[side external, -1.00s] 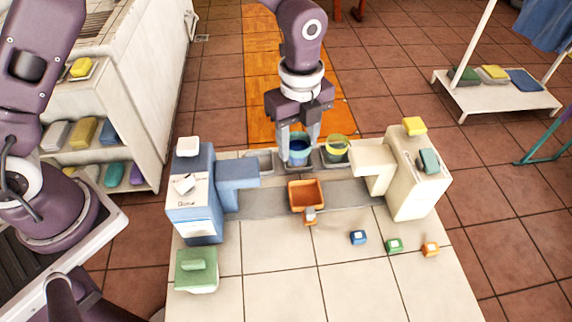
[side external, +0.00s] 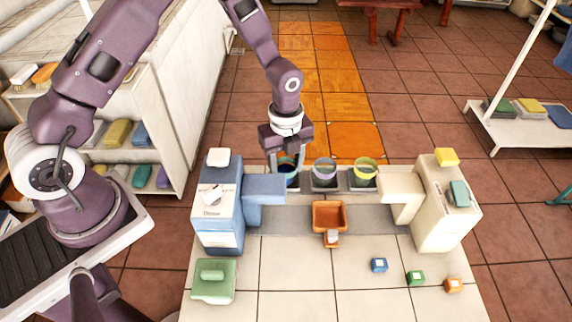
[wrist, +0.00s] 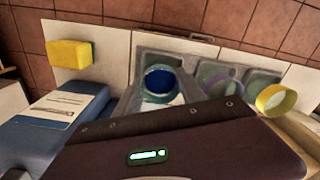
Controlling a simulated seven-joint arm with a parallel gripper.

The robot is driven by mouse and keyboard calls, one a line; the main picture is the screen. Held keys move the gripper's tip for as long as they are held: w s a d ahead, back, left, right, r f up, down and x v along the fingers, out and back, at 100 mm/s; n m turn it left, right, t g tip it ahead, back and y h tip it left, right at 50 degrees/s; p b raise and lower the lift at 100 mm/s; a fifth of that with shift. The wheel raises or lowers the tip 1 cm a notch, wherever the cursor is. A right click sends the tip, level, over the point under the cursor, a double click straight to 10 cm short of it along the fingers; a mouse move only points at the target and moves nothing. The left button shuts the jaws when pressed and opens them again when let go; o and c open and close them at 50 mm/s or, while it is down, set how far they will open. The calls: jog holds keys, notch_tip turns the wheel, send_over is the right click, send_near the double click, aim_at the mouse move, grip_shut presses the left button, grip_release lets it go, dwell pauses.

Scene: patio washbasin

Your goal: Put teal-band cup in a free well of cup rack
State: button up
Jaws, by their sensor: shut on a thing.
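My gripper (side external: 284,168) is shut on the teal-band cup (side external: 290,177), over the left well of the grey cup rack (side external: 345,184). In the wrist view the cup (wrist: 160,84) has a dark blue inside and appears upright within the outline of that well. I cannot tell whether its base touches the well floor. A purple-band cup (side external: 324,169) stands in the middle well and a yellow-band cup (side external: 366,170) in the right well. The fingers partly hide the teal-band cup in the side view.
A blue dispenser (side external: 222,210) with an arm stands left of the rack, and a cream one (side external: 432,215) stands right. An orange bin (side external: 329,216) sits in front. Small blue, green and orange blocks lie on the tiled counter (side external: 300,285). A green box (side external: 213,280) is front left.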

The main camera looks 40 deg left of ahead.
jog(key=shift+f, duration=0.1)
jog(key=o, duration=1.4)
notch_tip(320, 180, up, 19)
jog(key=s+a+n+t, duration=0.1)
jog(key=s+n, duration=0.2)
jog(key=n, duration=0.1)
jog(key=s+r+n+t, duration=0.1)
jog(key=s+r+n, duration=0.2)
jog(key=s+n, duration=0.3)
jog(key=s+a+r+n+t, duration=0.1)
jog(key=s+r+n+t, duration=0.1)
jog(key=s+r+n, duration=0.2)
jog(key=s+a+r+n+t, duration=0.1)
jog(key=s+r+n, duration=0.2)
jog(key=s+n, duration=0.5)
jog(key=shift+s+a+r+n+t, duration=0.2)
jog(key=shift+s+r+n+t, duration=0.1)
jog(key=shift+s, duration=0.95)
